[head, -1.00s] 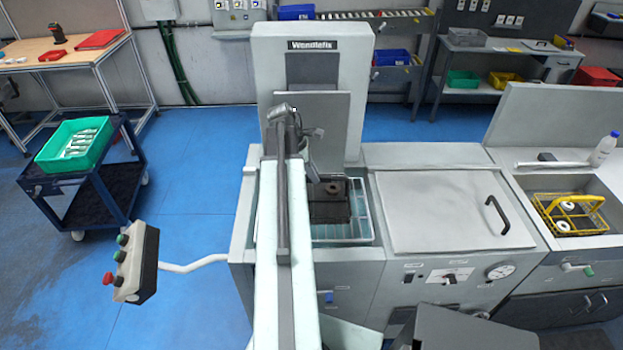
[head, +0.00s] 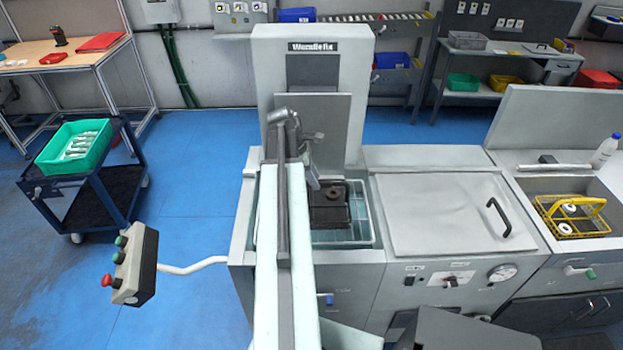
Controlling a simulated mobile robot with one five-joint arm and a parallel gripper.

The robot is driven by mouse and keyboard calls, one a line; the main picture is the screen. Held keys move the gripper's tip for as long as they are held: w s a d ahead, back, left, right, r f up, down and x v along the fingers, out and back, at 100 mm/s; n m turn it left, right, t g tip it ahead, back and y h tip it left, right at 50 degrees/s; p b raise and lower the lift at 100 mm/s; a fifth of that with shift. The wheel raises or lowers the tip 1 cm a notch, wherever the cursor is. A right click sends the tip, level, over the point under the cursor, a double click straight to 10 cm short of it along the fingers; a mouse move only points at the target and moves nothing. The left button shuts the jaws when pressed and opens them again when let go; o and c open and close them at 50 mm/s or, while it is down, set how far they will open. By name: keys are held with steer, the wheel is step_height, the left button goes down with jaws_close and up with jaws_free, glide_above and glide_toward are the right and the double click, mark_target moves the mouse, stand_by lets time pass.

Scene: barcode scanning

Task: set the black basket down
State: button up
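The black basket (head: 340,214) is in the pale teal tray (head: 362,222) of the grey machine, below the panel marked Wendlefix. It looks level and has a round grey part (head: 332,193) inside. My arm hides its left side. My gripper (head: 314,183) is just above the basket's back left, partly behind my arm. Its fingers are too small and covered to show whether they touch the basket or its handle.
The machine's upright column (head: 352,100) stands right behind the basket. A closed lid (head: 440,215) with a black handle is to the right. Farther right, a yellow basket (head: 545,207) sits in a sink. A control box (head: 135,265) sticks out at left.

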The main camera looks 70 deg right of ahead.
steer(key=p+v, duration=1.1)
steer(key=v, duration=0.2)
steer(key=shift+f, duration=0.1)
steer(key=w+a+f+m+t, duration=0.2)
steer(key=w+a+t, duration=0.1)
steer(key=w+a, duration=2.1)
steer(key=w+a+m, duration=0.1)
steer(key=w+a, duration=0.2)
steer(key=a, duration=1.3)
steer(key=w+a+m+t+y, duration=0.1)
steer(key=w+a, duration=0.2)
steer(key=a, duration=1.3)
steer(key=shift+w+f+y, duration=0.3)
steer(key=shift+f, duration=0.1)
